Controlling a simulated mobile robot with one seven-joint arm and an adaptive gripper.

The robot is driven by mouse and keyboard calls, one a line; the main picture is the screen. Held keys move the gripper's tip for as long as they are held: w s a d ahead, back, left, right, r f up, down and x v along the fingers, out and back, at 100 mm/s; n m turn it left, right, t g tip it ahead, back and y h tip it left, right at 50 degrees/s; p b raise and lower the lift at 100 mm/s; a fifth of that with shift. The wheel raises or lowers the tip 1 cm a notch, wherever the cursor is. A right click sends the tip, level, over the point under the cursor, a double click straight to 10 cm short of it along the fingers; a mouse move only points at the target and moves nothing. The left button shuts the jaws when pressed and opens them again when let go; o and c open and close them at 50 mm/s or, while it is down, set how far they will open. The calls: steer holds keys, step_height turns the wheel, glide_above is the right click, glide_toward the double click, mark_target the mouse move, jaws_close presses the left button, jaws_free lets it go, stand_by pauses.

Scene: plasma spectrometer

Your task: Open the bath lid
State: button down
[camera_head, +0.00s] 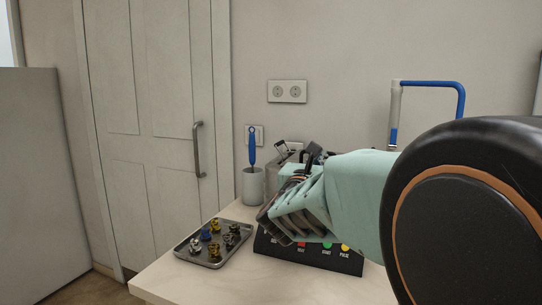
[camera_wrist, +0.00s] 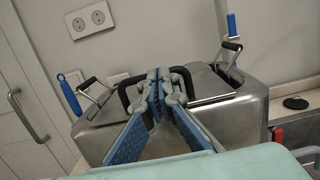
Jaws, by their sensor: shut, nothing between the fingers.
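The bath (camera_wrist: 245,108) is a silver metal box on the table. Its sloped metal lid (camera_wrist: 205,83) looks closed. A black handle (camera_wrist: 124,92) rises from the lid beside my fingers in the wrist view. My gripper (camera_wrist: 160,78) has blue finger pads and is shut at the tips with nothing between them. The fingertips are close to the black handle; I cannot tell if they touch it. In the head view my arm hides most of the bath, and only a bit of its metal (camera_head: 288,158) shows.
A tray (camera_head: 181,252) of small coloured parts lies at the table's left. A black button panel (camera_head: 277,252) stands before the bath. A blue and grey frame (camera_head: 461,97) rises behind. The table front (camera_head: 230,285) is bare.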

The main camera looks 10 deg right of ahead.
steer(key=shift+r, duration=0.3)
steer(key=r+p, duration=0.1)
steer(key=p, duration=0.2)
steer(key=r+g+p, duration=0.1)
steer(key=r+p, duration=0.1)
steer(key=w+r+g+y+p, duration=0.1)
steer(key=r+p, duration=0.1)
steer(key=p, duration=0.1)
steer(key=shift+d+p, duration=0.3)
steer(key=shift+d, duration=0.05)
steer(key=r+p, duration=0.1)
steer(key=p, duration=0.2)
steer(key=w+d+r+g+y+p, duration=0.1)
steer(key=p, duration=0.1)
steer(key=w+r+g+p, duration=0.1)
steer(key=r+p, duration=0.1)
steer(key=p, duration=0.1)
steer(key=shift+d+y+p, duration=0.2)
steer(key=shift+y+p, duration=0.1)
steer(key=shift+y, duration=0.1)
steer(key=w+d+r+p, duration=0.6)
steer(key=w+p, duration=0.2)
steer(key=w, duration=0.1)
steer(key=shift+r, duration=0.35)
steer(key=shift+f, duration=0.1)
